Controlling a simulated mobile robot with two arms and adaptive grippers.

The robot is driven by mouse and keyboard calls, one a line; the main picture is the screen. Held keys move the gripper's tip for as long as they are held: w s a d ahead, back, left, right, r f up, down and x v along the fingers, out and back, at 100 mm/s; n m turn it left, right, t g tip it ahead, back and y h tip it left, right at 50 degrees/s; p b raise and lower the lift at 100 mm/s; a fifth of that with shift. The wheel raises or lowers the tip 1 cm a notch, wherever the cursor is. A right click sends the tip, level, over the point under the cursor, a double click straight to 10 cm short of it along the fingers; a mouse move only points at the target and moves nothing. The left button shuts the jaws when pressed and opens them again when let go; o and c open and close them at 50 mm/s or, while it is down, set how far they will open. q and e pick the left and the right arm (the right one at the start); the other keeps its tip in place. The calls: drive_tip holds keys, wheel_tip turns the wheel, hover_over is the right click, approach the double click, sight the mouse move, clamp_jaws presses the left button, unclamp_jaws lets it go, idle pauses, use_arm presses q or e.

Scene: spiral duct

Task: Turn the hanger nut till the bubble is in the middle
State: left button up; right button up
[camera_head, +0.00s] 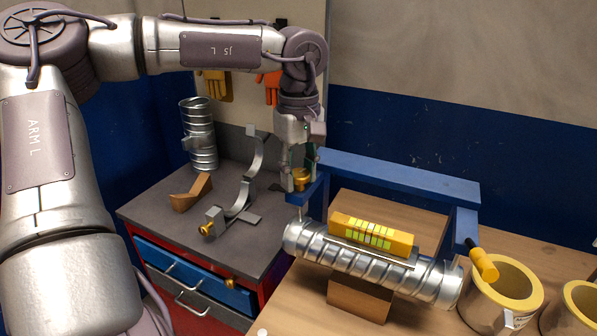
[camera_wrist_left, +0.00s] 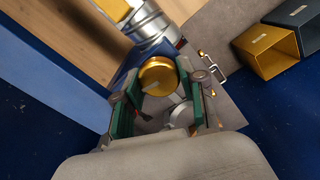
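The brass hanger nut (camera_head: 301,179) sits at the left end of the blue hanger frame, above a thin rod. My left gripper (camera_head: 300,172) points down over it. In the left wrist view the nut (camera_wrist_left: 158,76) lies between the green finger pads of my left gripper (camera_wrist_left: 159,78), with no clear gap on either side. The ribbed silver spiral duct (camera_head: 360,268) runs below the frame, lower on the right in the picture. A yellow level (camera_head: 371,238) with light green windows lies along its top. The bubble's position is too small to tell. My right gripper is out of view.
The blue frame (camera_head: 400,178) spans above the duct. Wooden blocks (camera_head: 358,298) stand around the duct on the wooden bench. A grey-topped cabinet (camera_head: 262,235) holds metal brackets at left.

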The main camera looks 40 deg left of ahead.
sight(298, 172)
use_arm(q)
drive_tip(key=o, duration=0.4)
wheel_tip(298, 172, up, 12)
drive_tip(key=shift+r, duration=0.1)
idle(0.4)
idle(0.6)
